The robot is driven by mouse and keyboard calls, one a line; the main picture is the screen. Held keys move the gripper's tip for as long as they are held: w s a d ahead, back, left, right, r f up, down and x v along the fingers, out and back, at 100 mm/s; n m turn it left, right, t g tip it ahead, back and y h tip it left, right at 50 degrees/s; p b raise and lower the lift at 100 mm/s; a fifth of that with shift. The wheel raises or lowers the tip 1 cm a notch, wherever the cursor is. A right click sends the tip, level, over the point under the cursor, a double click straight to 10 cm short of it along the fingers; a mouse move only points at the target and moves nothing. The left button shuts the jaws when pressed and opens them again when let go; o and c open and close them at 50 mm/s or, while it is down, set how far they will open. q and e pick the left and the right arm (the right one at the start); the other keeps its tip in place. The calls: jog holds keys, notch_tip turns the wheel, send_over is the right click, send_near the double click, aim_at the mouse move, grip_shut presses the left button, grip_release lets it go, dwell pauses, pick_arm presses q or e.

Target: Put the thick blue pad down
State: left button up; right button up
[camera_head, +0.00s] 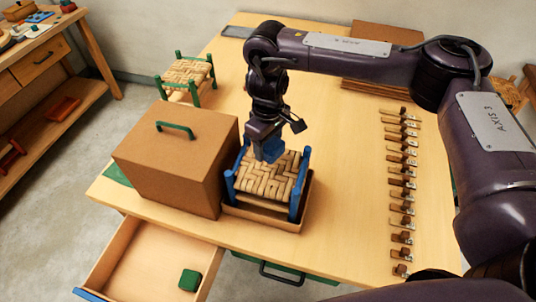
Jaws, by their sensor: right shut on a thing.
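The thick blue pad (270,151) is a small blue block in the jaws of my right gripper (266,142). The gripper points down and is shut on the pad. The pad is over the back part of the woven seat of a small blue-posted stool (270,178). I cannot tell whether the pad touches the weave. The stool stands in a low cardboard tray (262,217) near the table's front edge. My left gripper is out of view.
A brown box with a green handle (175,155) stands close left of the stool. A green-posted stool (187,77) is behind it. A row of several small tools (402,172) lies at right. An open drawer (143,262) at front left holds a green block (190,280).

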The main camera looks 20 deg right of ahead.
aim_at(268, 156)
notch_tip(268, 156, down, 4)
jog(key=shift+s+a, duration=0.1)
jog(key=shift+f, duration=0.4)
jog(key=o, duration=1)
jog(key=shift+f, duration=0.15)
jog(key=shift+r, duration=0.6)
notch_tip(268, 156, up, 11)
jog(key=shift+r+b, duration=0.1)
jog(key=shift+b, duration=0.25)
